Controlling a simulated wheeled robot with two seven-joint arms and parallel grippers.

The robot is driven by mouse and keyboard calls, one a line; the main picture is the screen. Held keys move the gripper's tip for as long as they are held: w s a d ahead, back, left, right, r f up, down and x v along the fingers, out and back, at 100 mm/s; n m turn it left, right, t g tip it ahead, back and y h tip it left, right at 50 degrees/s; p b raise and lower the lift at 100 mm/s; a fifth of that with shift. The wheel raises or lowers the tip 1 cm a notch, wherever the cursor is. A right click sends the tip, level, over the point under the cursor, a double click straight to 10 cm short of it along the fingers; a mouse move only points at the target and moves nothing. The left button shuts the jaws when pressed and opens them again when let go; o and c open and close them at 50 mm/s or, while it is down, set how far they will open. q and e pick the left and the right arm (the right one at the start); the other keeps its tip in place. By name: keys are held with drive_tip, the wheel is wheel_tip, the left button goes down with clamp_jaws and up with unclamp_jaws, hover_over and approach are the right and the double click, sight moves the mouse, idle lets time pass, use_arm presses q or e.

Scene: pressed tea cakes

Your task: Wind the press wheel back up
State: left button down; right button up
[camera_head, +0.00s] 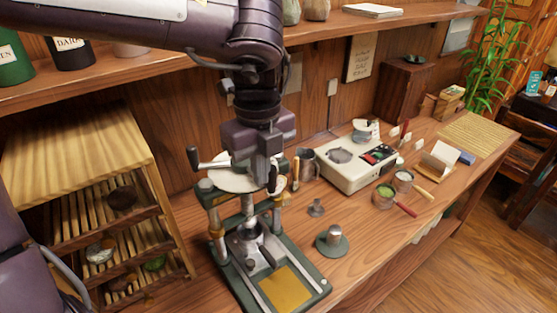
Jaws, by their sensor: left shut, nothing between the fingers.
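The tea press (222,238) stands on the wooden counter, with a green frame, metal posts and a base with a yellow plate. Its pale press wheel (222,179) lies flat on top. A dark crank handle (193,158) sticks up at the wheel's left side. My left gripper (262,182) points down from above at the wheel's right part and covers some of it. It is shut and empty. Its fingertips are hard to make out, and I cannot tell whether they touch the wheel. My right gripper is not in view.
A slatted wooden rack (75,165) with tea cakes stands left of the press. A white scale (345,170), a small weight on a green disc (332,243) and bowls (384,196) stand to the right. A shelf (345,27) runs above. The counter's front right is mostly clear.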

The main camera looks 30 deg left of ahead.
use_arm(q)
drive_tip(key=shift+w+d+r+p, duration=0.15)
drive_tip(key=shift+w+d+p, duration=0.15)
drive_tip(key=shift+w, duration=0.1)
drive_tip(key=shift+w+d, duration=0.25)
drive_tip(key=shift+w, duration=0.2)
drive_tip(key=shift+w+d+p, duration=0.2)
drive_tip(key=shift+w+p, duration=0.25)
drive_tip(key=shift+p, duration=0.45)
drive_tip(key=shift+w+d+p, duration=0.2)
drive_tip(key=shift+w+p, duration=0.75)
drive_tip(key=shift+w, duration=0.3)
drive_tip(key=shift+d, duration=0.15)
